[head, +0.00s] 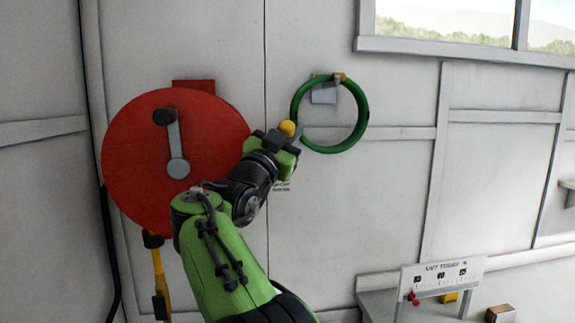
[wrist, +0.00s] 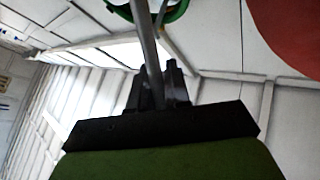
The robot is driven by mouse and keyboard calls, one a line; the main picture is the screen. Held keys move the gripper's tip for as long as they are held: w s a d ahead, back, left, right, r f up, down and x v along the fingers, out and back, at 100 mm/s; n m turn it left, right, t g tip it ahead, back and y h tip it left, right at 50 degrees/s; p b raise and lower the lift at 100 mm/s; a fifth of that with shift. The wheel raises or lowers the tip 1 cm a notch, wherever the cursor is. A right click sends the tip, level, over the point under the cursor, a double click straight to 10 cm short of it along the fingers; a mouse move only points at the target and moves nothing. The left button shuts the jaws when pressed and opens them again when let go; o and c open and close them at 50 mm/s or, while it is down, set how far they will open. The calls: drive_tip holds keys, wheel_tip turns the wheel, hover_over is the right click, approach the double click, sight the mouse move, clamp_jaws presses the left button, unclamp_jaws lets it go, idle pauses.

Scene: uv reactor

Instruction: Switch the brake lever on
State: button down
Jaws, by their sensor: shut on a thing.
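The brake lever shows in the head view as a yellow knob (head: 289,128) just right of the red reel. My gripper (head: 276,138) is at this knob, and its fingers hide most of the lever. In the wrist view a grey rod, the lever's shaft (wrist: 146,45), runs down between the fingers of my gripper (wrist: 158,85). The gripper is shut on the lever. The lever's base and pivot are hidden, and I cannot tell its on or off position.
A large red reel (head: 130,165) with a grey crank (head: 175,140) is on the wall left of my gripper. A green ring (head: 364,112) hangs to the right. A low table with a sign (head: 440,278) stands at the lower right.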

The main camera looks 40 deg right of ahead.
wheel_tip(320, 180, down, 5)
drive_tip(key=s+a+m+g+h+b, duration=0.2)
drive_tip(key=m+g+h+b, duration=0.3)
drive_tip(key=m+b, duration=0.3)
drive_tip(key=shift+s+f+g+h+b, duration=0.25)
drive_tip(key=shift+s+b, duration=0.2)
drive_tip(key=shift+b, duration=1.95)
